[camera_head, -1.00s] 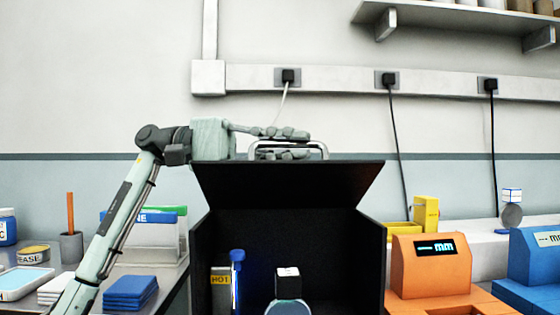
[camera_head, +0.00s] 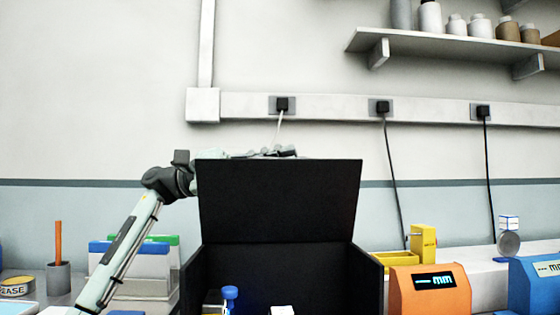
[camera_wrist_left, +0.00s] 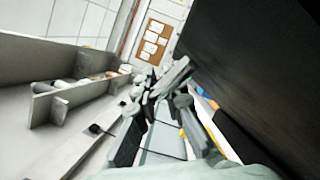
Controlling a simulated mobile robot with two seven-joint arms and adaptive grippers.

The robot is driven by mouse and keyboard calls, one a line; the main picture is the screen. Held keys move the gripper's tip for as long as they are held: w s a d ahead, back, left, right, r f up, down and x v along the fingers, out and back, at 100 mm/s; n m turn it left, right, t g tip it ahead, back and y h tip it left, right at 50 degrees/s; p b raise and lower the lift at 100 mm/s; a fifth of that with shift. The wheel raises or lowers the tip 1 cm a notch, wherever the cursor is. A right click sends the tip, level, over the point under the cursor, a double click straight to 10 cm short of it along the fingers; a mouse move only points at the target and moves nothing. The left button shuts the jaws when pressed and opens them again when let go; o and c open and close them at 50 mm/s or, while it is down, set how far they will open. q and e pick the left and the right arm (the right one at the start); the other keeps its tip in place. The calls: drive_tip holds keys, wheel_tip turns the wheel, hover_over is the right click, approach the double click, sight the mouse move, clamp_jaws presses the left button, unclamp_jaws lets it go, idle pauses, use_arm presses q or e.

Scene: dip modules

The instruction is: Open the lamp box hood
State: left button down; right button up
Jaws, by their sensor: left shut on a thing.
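The lamp box hood (camera_head: 280,202) is a black panel that stands nearly upright above the black lamp box (camera_head: 370,275) in the head view. The box front is open below it. My left gripper (camera_head: 275,152) is mostly hidden behind the hood's top edge, with only the tops of its fingers showing. In the left wrist view its fingers (camera_wrist_left: 165,88) are closed together beside the dark hood (camera_wrist_left: 255,70). The hood's metal handle is hidden in the head view, and I cannot see it clearly between the fingers. My right gripper is not in view.
A blue-topped item (camera_head: 230,295) and a white block (camera_head: 283,310) show inside the box. An orange device (camera_head: 430,290) and a yellow bin (camera_head: 395,262) stand to the right. File holders (camera_head: 130,262) stand to the left. A shelf (camera_head: 440,45) hangs above.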

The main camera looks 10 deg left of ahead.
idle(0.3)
use_arm(q)
drive_tip(key=c, duration=1.9)
unclamp_jaws()
drive_tip(key=a, duration=0.4)
drive_tip(key=a+f, duration=0.1)
drive_tip(key=a, duration=0.3)
drive_tip(key=a+f, duration=0.1)
drive_tip(key=a, duration=0.3)
drive_tip(key=shift+w+f, duration=0.15)
drive_tip(key=shift+w, duration=0.1)
